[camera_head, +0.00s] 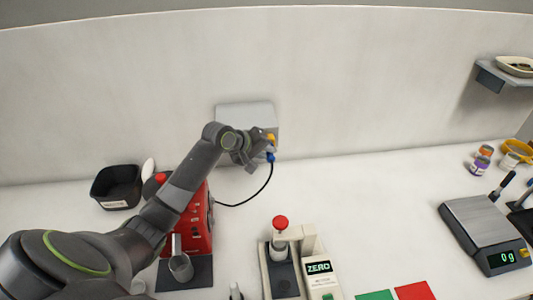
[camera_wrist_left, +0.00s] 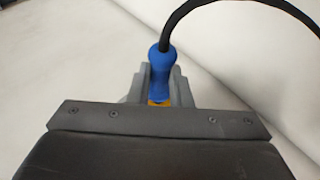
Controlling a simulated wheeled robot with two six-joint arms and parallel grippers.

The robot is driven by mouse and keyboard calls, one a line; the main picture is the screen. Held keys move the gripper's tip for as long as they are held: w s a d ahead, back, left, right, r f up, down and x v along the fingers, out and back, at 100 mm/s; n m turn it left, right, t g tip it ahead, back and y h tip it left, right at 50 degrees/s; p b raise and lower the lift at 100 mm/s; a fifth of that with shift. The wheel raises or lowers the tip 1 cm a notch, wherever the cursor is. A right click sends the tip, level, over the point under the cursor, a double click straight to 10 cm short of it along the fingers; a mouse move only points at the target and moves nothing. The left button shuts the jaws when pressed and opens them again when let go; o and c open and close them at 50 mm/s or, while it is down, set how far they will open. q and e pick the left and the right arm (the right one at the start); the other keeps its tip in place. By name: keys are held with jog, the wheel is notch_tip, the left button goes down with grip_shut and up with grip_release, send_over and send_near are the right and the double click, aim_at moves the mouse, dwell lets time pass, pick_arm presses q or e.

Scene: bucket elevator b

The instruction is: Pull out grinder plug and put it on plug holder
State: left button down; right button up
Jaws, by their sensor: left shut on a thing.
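The grinder plug (camera_head: 270,157) is blue, with a black cable (camera_head: 262,189) that hangs down and runs left to the red grinder (camera_head: 197,225). My left gripper (camera_head: 264,146) is shut on the plug, close in front of the grey wall box (camera_head: 240,116). A yellow part shows just above the blue end. In the left wrist view the blue plug (camera_wrist_left: 160,68) sits between the grey fingers (camera_wrist_left: 158,92), with its cable curving up and right. I cannot tell whether the plug is in a socket. The plug holder cannot be made out. My right gripper is out of view.
A black bin (camera_head: 117,187) stands left of the grinder. A press-like device with a red knob (camera_head: 281,222) and a ZERO display (camera_head: 319,267) stand at front centre. A scale (camera_head: 485,225) and small jars (camera_head: 481,163) are at right.

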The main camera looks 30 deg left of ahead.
pick_arm(q)
jog(key=shift+w+a+r, duration=0.1)
jog(key=shift+w, duration=0.1)
jog(key=c, duration=1.7)
grip_release()
jog(key=o, duration=0.4)
jog(key=shift+w+a, duration=0.1)
jog(key=shift+o, duration=0.2)
jog(key=b+v, duration=0.4)
jog(key=v, duration=1.3)
jog(key=shift+s, duration=0.2)
